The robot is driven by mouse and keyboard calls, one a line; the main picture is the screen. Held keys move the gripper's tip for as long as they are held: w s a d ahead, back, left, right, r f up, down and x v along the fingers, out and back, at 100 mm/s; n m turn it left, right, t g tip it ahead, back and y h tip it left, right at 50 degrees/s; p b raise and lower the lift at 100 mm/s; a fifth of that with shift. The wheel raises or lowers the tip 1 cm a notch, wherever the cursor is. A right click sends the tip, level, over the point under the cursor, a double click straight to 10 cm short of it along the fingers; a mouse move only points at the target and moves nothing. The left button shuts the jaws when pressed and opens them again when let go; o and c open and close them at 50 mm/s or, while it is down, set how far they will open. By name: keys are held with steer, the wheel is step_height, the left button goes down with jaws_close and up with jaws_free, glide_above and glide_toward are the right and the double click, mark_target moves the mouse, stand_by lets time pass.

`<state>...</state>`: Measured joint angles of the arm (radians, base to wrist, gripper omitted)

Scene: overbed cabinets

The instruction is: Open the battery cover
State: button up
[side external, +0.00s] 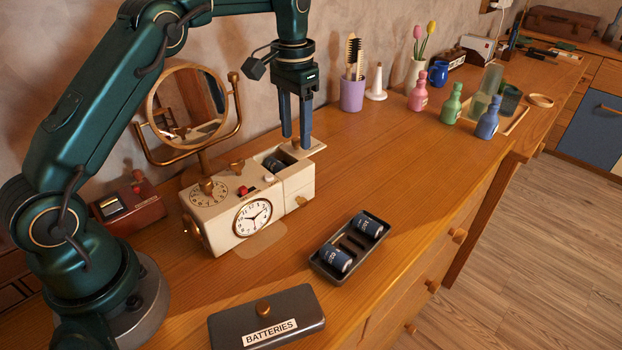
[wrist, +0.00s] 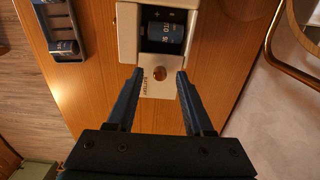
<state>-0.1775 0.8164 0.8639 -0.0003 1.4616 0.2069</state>
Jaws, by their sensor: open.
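The cream clock box (side external: 225,218) stands on the wooden top with its dial facing the front. The cream battery cover (side external: 317,147), with a brown knob (wrist: 159,75) and the word BATTERY, lies out past the compartment at the box's end. The compartment is uncovered, and a dark battery (wrist: 162,33) shows inside it; it also shows in the side view (side external: 273,164). My gripper (side external: 295,142) is open and points down at the cover. In the wrist view its fingertips (wrist: 159,72) are on either side of the knob; contact cannot be told.
A dark tray (side external: 322,267) with two batteries and empty slots lies front right of the clock. A dark BATTERIES lid (side external: 290,303) lies at the front. A round mirror (side external: 187,103) stands close behind the clock. A purple cup (side external: 352,95) stands beyond my gripper.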

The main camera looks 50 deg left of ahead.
mark_target(296, 139)
steer(key=shift+r, duration=2.45)
